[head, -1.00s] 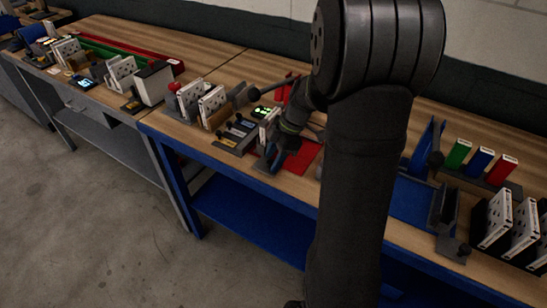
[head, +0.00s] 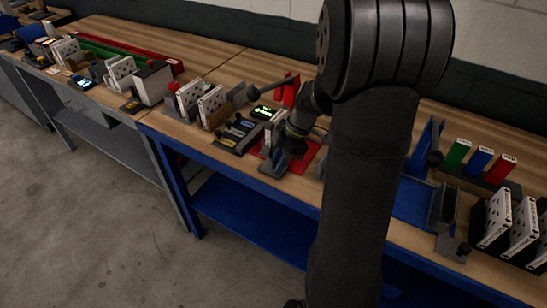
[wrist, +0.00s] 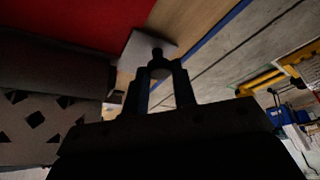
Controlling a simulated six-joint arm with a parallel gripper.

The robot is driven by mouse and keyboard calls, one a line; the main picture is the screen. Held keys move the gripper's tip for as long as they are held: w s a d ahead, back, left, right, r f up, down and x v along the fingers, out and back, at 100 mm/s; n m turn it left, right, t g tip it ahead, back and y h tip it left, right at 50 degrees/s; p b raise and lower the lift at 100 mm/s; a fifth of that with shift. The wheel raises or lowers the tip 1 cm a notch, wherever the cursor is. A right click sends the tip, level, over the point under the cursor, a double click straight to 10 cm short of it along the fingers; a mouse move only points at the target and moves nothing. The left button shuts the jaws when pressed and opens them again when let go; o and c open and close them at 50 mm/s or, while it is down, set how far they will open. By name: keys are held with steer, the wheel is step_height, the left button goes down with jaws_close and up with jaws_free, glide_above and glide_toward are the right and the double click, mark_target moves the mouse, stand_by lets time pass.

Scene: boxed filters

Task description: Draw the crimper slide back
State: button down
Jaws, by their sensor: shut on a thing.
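The crimper slide (head: 273,166) is a grey piece at the front of the red mat, near the bench's front edge. In the wrist view its grey plate (wrist: 143,48) shows with a dark round knob (wrist: 159,66). My gripper (wrist: 161,72) is shut on that knob, one finger on each side. In the head view my gripper (head: 296,150) is low over the mat, just right of the slide, and partly hides it. A perforated filter (wrist: 40,122) lies in shadow at the left of the wrist view.
The red mat (head: 308,158) lies behind my gripper. A dark panel with a lit display (head: 263,112) stands to its left, with upright perforated filters (head: 211,107) beyond. A blue tray (head: 412,200) and coloured boxes (head: 480,162) are to the right.

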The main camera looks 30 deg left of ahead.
steer(key=d, duration=0.8)
steer(key=shift+d, duration=0.15)
steer(key=c, duration=1.3)
jaws_free()
steer(key=shift+d, duration=0.15)
steer(key=shift+o, duration=0.6)
steer(key=shift+r, duration=0.1)
steer(key=shift+w+r, duration=0.15)
steer(key=shift+r, duration=0.15)
steer(key=v, duration=1.6)
steer(key=shift+r, duration=0.3)
steer(key=shift+f, duration=0.15)
